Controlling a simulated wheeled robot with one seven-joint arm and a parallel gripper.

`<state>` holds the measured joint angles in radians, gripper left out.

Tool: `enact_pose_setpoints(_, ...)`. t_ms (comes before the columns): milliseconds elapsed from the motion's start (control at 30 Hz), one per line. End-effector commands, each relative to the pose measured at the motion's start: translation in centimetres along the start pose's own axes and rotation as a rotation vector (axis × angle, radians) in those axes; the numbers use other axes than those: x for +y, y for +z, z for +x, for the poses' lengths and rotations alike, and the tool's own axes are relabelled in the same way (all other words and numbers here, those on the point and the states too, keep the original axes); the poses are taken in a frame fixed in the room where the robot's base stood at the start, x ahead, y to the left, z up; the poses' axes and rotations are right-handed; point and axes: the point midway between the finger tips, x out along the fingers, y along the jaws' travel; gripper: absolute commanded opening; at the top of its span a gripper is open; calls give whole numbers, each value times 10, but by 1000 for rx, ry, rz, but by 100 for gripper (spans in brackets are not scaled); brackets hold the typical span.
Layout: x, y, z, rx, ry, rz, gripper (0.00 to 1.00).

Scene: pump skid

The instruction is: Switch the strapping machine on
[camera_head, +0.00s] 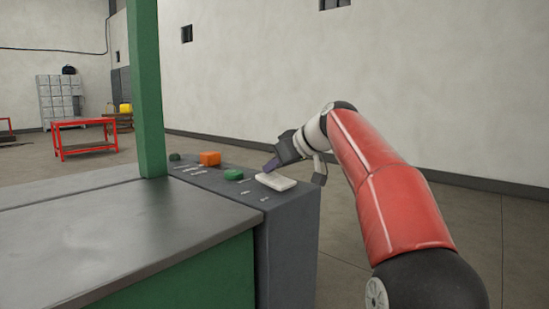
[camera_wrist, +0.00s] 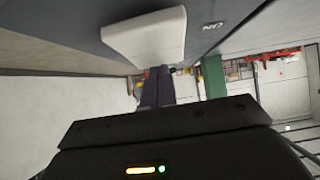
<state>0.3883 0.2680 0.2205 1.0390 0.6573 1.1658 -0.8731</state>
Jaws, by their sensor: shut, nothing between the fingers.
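The strapping machine has a dark grey metal top (camera_head: 110,230) and a sloped grey control panel (camera_head: 225,187) at its right end. A white rocker switch (camera_head: 276,181) sits at the right of the panel, and it fills the upper middle of the wrist view (camera_wrist: 148,38). A green button (camera_head: 234,174) and an orange button (camera_head: 210,158) lie to its left. My gripper (camera_head: 271,166) is shut and empty, its purple fingertips at the far edge of the white switch. In the wrist view the fingertips (camera_wrist: 157,74) are at the switch's edge; I cannot tell whether they touch it.
A green post (camera_head: 147,90) rises from the machine left of the panel. A small dark knob (camera_head: 175,157) sits at the panel's left end. A red table (camera_head: 84,138) and grey lockers (camera_head: 58,98) stand far back. The floor behind the panel is clear.

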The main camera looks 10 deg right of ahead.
Motion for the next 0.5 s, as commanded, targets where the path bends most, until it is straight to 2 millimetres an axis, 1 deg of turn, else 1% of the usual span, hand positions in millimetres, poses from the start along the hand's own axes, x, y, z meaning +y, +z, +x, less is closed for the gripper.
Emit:
enact_pose_setpoints(33,-1,-10,-4,-29,-4,0,0)
enact_pose_setpoints(300,0,-8,4,-154,-2,-1,0)
enact_pose_setpoints(500,0,-4,16,-163,-1,0,0)
